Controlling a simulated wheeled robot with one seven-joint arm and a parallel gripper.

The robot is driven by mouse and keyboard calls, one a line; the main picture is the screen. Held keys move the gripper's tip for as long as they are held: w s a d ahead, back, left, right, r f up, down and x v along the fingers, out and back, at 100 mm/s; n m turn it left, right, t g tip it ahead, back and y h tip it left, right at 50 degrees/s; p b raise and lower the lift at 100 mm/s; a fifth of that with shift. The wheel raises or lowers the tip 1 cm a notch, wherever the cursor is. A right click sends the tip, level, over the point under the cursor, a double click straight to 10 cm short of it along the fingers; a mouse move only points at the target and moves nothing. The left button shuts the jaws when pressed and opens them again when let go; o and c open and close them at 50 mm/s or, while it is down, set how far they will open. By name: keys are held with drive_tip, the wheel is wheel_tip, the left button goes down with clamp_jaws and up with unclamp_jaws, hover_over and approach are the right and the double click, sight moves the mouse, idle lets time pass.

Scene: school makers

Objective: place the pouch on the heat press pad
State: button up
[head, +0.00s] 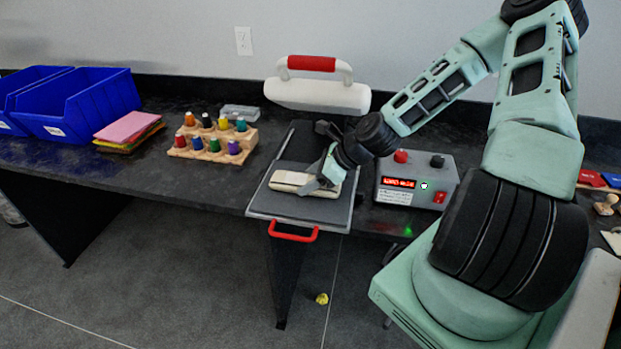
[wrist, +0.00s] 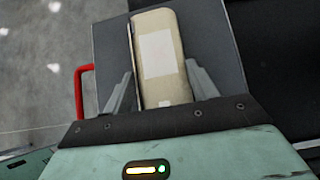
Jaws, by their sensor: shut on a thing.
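The pouch (head: 288,180) is a flat beige piece with a pale patch, lying over the dark heat press pad (head: 322,212). It also shows in the wrist view (wrist: 168,92), lengthwise between the fingers. The pad's bare surface shows in the wrist view (wrist: 113,60) beside it. My gripper (head: 322,186) is shut on the pouch's right end, low over the pad. In the wrist view my gripper (wrist: 162,92) has a finger on each side of the pouch. I cannot tell whether the pouch touches the pad.
The raised press head (head: 318,95) with a red handle is behind the pad. A red pull handle (head: 292,236) is at the front. The grey control box (head: 416,180) stands right. A wooden rack of spools (head: 212,145), pink sheets (head: 128,127) and blue bins (head: 82,105) are left.

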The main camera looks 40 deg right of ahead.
drive_tip(key=o, duration=1)
drive_tip(key=shift+f, duration=0.1)
drive_tip(key=shift+c, duration=0.2)
drive_tip(key=shift+r, duration=0.2)
drive_tip(key=p+v, duration=0.1)
drive_tip(key=v, duration=1.1)
drive_tip(key=s+a+n+g+h, duration=0.15)
drive_tip(key=a+n+g, duration=0.25)
drive_tip(key=a+n, duration=0.45)
drive_tip(key=s+a+n+g, duration=0.3)
drive_tip(key=a+n, duration=0.5)
drive_tip(key=a, duration=0.1)
drive_tip(key=s+a+r+n+h, duration=0.1)
drive_tip(key=s+a+r+n, duration=0.3)
drive_tip(key=n, duration=0.6)
drive_tip(key=s+a+r+n+h, duration=0.2)
drive_tip(key=s+a+r+n, duration=0.2)
drive_tip(key=s+a+n, duration=0.4)
drive_tip(key=shift+s+a+r+n, duration=0.25)
drive_tip(key=shift+a+r+n, duration=0.15)
drive_tip(key=shift+a+n, duration=0.4)
